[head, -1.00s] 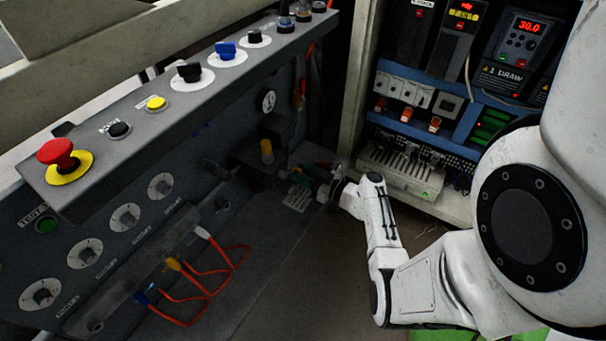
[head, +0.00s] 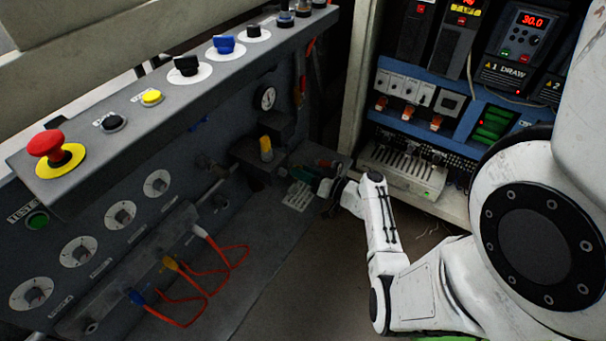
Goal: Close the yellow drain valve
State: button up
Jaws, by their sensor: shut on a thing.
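A yellow handle (head: 266,147) stands upright on a dark block below the round gauge; it is the yellow part that looks most like a valve, but I cannot be sure it is the drain valve. My gripper (head: 331,187) is low at the far end of the panel, to the right of and below that handle and apart from it. It is small and dark here. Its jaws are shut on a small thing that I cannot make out. Small teal and red parts (head: 308,174) lie close by its tips.
The sloping control panel has a red mushroom button (head: 46,144) and several knobs. Orange cables (head: 205,268) loop out below its dials. An open electrical cabinet (head: 449,205) stands close behind my arm. A white label (head: 298,196) lies near the gripper. The floor in front is clear.

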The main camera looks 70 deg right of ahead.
jog(key=m, duration=0.6)
jog(key=shift+s+d+f+m, duration=0.1)
jog(key=shift+m, duration=0.2)
jog(key=m+p, duration=0.1)
jog(key=m, duration=0.4)
jog(key=shift+f, duration=0.15)
jog(key=shift+m, duration=0.3)
jog(key=o, duration=0.7)
jog(key=p+v, duration=0.2)
jog(key=v, duration=0.9)
